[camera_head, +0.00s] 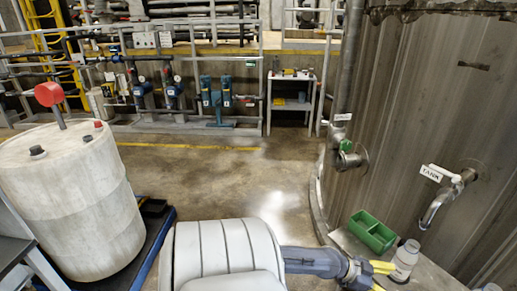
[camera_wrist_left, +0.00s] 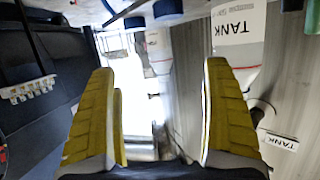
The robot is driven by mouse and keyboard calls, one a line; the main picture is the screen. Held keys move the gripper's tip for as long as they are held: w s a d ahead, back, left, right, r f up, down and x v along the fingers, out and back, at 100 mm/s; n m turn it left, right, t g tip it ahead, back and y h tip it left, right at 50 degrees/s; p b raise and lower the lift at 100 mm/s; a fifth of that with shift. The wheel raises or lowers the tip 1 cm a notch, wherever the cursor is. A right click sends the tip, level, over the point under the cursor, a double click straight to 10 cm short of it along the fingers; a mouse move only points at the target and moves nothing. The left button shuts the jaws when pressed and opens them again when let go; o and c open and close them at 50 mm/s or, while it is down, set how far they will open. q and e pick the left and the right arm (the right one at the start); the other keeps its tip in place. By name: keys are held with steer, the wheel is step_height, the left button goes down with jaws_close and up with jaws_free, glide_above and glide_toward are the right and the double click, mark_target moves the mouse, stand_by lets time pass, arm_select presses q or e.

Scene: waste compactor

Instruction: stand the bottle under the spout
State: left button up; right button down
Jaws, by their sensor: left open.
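In the head view a white bottle (camera_head: 404,260) stands on the ledge at the lower right, beside a green crate. The spout (camera_head: 437,203) is a curved metal pipe on the tank wall above and to the right of it, with a TANK tag (camera_head: 431,173). My left gripper (camera_head: 389,276) has yellow fingers and is just left of the bottle, open and empty. In the left wrist view, which looks upside down, the open fingers (camera_wrist_left: 160,68) show with a white TANK-labelled bottle (camera_wrist_left: 238,35) beyond the right finger, not between them. My right gripper is not in view.
The green crate (camera_head: 372,233) sits on the ledge behind the bottle. Another pale object (camera_head: 488,287) is cut off at the lower right edge. A valve (camera_head: 350,155) juts from the tank wall. A large white drum (camera_head: 75,200) stands at the left; the middle floor is clear.

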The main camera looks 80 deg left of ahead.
arm_select(q)
steer(key=s+d+f, duration=0.1)
steer(key=d+f, duration=0.1)
steer(key=d, duration=0.2)
steer(key=s+a+f+n+g+y, duration=0.15)
steer(key=s+f, duration=0.35)
steer(key=f, duration=0.5)
steer(key=s+f+g+y, duration=0.15)
steer(key=s+f, duration=0.35)
steer(key=f, duration=0.6)
steer(key=s+a+f+n+g+y, duration=0.15)
steer(key=s+f, duration=0.25)
steer(key=f, duration=0.6)
steer(key=s+d+f+g, duration=0.2)
steer(key=s+f, duration=0.4)
steer(key=s, duration=0.5)
steer(key=s+d+f+g+y, duration=0.1)
steer(key=s+d+f+g, duration=0.1)
steer(key=s+f, duration=0.5)
steer(key=s+d+f+g+y, duration=0.1)
steer(key=s+f, duration=0.5)
steer(key=s, duration=1.1)
steer(key=shift+d+f+m+g, duration=0.2)
steer(key=shift+d+m+g, duration=0.2)
steer(key=shift+d+g, duration=0.55)
